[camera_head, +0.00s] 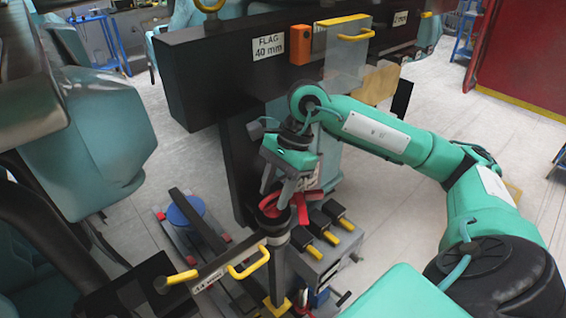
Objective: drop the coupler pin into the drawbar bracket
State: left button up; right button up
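My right gripper (277,190) points down at the middle of the view. Its tips are at a dark, red-edged round collar (272,212) on top of an upright post. The two fingers show slightly apart, but I cannot tell whether they grip something. Red parts (303,208) show just right of the fingers. I cannot clearly make out the coupler pin; it may be hidden at the fingertips. The collar may be part of the drawbar bracket, but I cannot be sure. My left gripper is not in view.
A bar with a yellow handle (248,263) runs left from the post. A grey box (318,262) with several black, yellow-tipped parts stands right of it. A blue disc (186,211) lies left.

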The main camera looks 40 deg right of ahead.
jog(key=shift+x, duration=1.15)
grip_shut()
notch_tip(320, 180, up, 13)
jog(key=p, duration=0.6)
jog(key=shift+f, duration=0.2)
dwell(0.7)
